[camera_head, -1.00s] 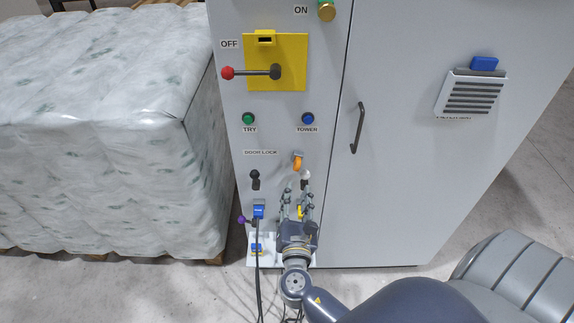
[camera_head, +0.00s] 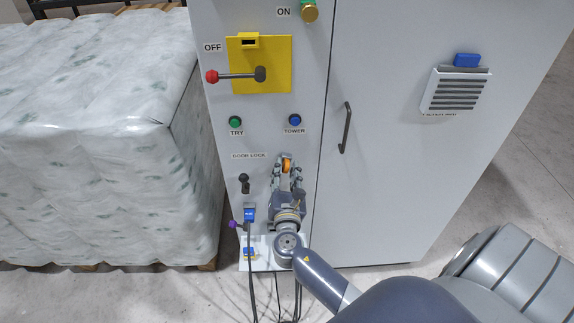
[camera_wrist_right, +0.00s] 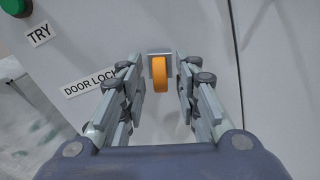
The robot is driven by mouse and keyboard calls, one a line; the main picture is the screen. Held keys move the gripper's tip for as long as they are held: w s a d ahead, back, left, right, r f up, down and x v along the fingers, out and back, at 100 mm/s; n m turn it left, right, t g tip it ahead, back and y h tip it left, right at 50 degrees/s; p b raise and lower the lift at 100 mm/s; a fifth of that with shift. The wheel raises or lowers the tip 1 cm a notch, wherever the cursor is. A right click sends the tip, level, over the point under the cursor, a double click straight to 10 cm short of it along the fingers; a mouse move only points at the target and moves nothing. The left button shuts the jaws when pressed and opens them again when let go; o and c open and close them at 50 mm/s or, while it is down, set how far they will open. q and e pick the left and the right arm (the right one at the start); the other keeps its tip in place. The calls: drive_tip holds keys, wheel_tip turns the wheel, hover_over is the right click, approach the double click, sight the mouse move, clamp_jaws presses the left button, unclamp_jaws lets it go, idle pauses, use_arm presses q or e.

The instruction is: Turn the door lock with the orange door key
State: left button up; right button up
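The orange door key (camera_head: 287,166) sits in the door lock on the cabinet's front panel, to the right of the DOOR LOCK label (camera_head: 249,156). In the right wrist view the key (camera_wrist_right: 160,74) hangs upright on its grey lock plate (camera_wrist_right: 150,54). My right gripper (camera_head: 287,164) is at the key. In the right wrist view its fingers (camera_wrist_right: 160,80) are spread on either side of the key, with a gap at both sides. My left gripper is not in either view.
The yellow plate (camera_head: 275,82) with a red-knobbed lever (camera_head: 235,76) is above. Green TRY (camera_head: 235,121) and blue TOWER (camera_head: 295,120) buttons sit above the lock. A black toggle (camera_head: 244,183) and a cabled blue plug (camera_head: 249,215) are to the left. A wrapped pallet (camera_head: 100,140) stands left.

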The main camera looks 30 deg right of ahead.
clamp_jaws()
drive_tip(key=shift+r+n+p, duration=0.15)
drive_tip(key=shift+n+p, duration=0.25)
drive_tip(key=shift+p, duration=0.25)
drive_tip(key=shift+n+p, duration=1.1)
drive_tip(key=shift+n, duration=0.3)
drive_tip(key=shift+o, duration=0.6)
unclamp_jaws()
drive_tip(key=shift+f, duration=0.2)
drive_tip(key=v, duration=1.2)
